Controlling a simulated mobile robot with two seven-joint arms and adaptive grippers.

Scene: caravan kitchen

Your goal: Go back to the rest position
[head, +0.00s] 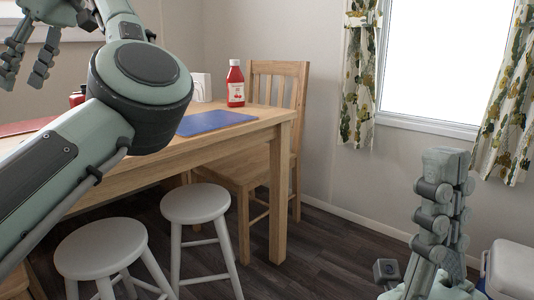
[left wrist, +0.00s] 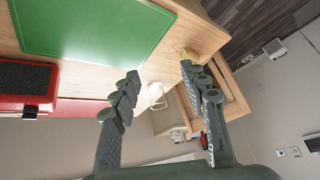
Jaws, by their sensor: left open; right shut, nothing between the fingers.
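My left gripper (head: 24,62) is raised at the top left of the head view, its two fingers apart and pointing down. In the left wrist view its fingers (left wrist: 160,76) are spread with nothing held between them. My left arm crosses in front of the table in the head view. My right gripper (head: 450,158) stands upright at the lower right of the head view, fingers together and empty. It is apart from the furniture.
A wooden table (head: 232,131) bears a blue mat (head: 212,122), a ketchup bottle (head: 235,84) and a white holder (head: 202,87). A wooden chair (head: 291,88) and two stools (head: 196,203) stand close by. The left wrist view shows a green board (left wrist: 95,25) and a red-and-black appliance (left wrist: 27,86).

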